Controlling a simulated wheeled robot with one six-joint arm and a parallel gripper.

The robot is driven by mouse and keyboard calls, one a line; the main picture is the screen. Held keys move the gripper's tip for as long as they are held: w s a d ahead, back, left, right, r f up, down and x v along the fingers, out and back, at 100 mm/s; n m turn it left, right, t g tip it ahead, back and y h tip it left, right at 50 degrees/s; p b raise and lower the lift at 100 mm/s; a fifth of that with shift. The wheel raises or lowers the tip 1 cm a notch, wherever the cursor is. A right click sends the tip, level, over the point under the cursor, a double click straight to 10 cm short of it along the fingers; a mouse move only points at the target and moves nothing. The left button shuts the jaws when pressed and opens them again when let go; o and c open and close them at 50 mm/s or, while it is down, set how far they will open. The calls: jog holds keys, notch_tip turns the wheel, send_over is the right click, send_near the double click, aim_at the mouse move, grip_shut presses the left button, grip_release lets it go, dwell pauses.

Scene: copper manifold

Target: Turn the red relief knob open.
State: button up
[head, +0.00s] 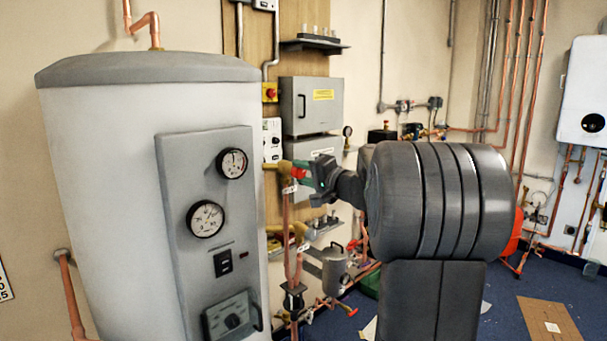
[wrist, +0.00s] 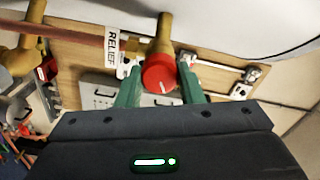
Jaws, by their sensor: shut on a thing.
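The red relief knob (wrist: 159,73) sits on the end of a brass valve body (wrist: 163,30), with a white mark on its face. A white label reading RELIEF (wrist: 112,46) is beside it on the copper pipe. My gripper (wrist: 160,84) has its two green fingers on either side of the knob and is shut on it. In the head view my gripper (head: 312,174) reaches left to the red knob (head: 298,172) beside the tank. Most of the knob is hidden there by the fingers.
A large white tank (head: 100,180) with a grey gauge panel (head: 180,235) stands close at left. Pipes and a small grey canister (head: 335,270) are below my gripper. Grey boxes (head: 311,106) hang on the wooden board behind. The blue floor at right holds a cardboard sheet (head: 552,322).

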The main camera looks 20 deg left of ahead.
jog(key=o, duration=1)
jog(key=shift+d, duration=0.1)
jog(key=b+v, duration=0.3)
jog(key=v, duration=1)
jog(key=shift+s+d, duration=0.2)
jog(key=shift+d, duration=0.15)
jog(key=shift+a+f, duration=0.1)
jog(key=p+x, duration=0.3)
jog(key=x, duration=1.1)
jog(key=shift+d, duration=0.25)
